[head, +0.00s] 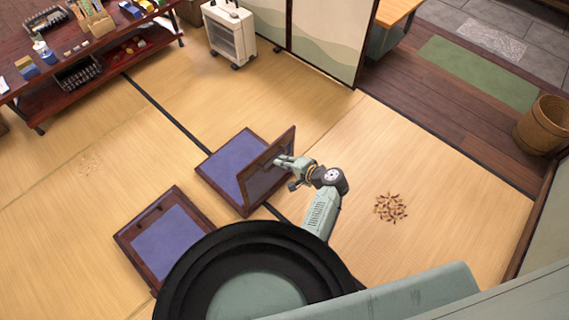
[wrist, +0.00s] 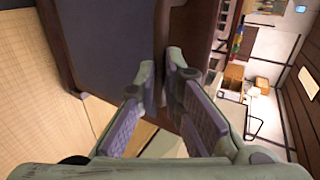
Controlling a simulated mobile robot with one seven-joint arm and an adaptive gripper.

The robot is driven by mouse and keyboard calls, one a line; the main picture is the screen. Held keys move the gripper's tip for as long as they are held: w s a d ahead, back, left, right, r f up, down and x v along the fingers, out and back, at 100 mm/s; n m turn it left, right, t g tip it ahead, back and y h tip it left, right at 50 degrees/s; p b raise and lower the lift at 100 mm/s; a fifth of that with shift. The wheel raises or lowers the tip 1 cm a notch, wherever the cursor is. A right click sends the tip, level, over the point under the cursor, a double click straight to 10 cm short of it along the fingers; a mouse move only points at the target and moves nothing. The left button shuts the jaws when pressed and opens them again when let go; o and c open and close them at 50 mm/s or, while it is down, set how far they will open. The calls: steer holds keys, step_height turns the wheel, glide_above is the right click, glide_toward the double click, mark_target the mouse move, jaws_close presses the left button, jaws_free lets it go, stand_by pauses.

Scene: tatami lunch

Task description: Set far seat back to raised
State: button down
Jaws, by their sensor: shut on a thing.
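The far seat (head: 228,158) is a low dark-wood floor seat with a blue-purple pad. Its seat back (head: 262,176), a dark framed panel, stands up from the seat's right side, at a steep angle I cannot judge exactly. My gripper (head: 283,165) is at the right side of this back. In the wrist view my gripper (wrist: 168,82) has its fingertips closed on the dark wooden edge of the seat back (wrist: 160,35). The blue-grey panel face is left of that edge. The near seat (head: 168,238) lies to the lower left, with no raised back visible.
A low shelf table (head: 95,65) with small goods is at the upper left. A white wheeled cart (head: 229,35) stands at the back. Brown scraps (head: 390,208) lie on the tatami at right. Tatami around the seats is mostly clear.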

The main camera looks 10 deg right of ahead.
steer(key=f, duration=0.1)
steer(key=s+d+f, duration=0.1)
steer(key=shift+s+f, duration=0.15)
steer(key=shift+f, duration=0.15)
steer(key=c, duration=1.8)
jaws_free()
steer(key=shift+f+h, duration=0.2)
steer(key=shift+h, duration=0.1)
steer(key=shift+o, duration=0.7)
steer(key=shift+a+r, duration=0.15)
steer(key=r+v, duration=0.1)
steer(key=v, duration=1.1)
steer(key=shift+w, duration=0.4)
steer(key=shift+w, duration=0.1)
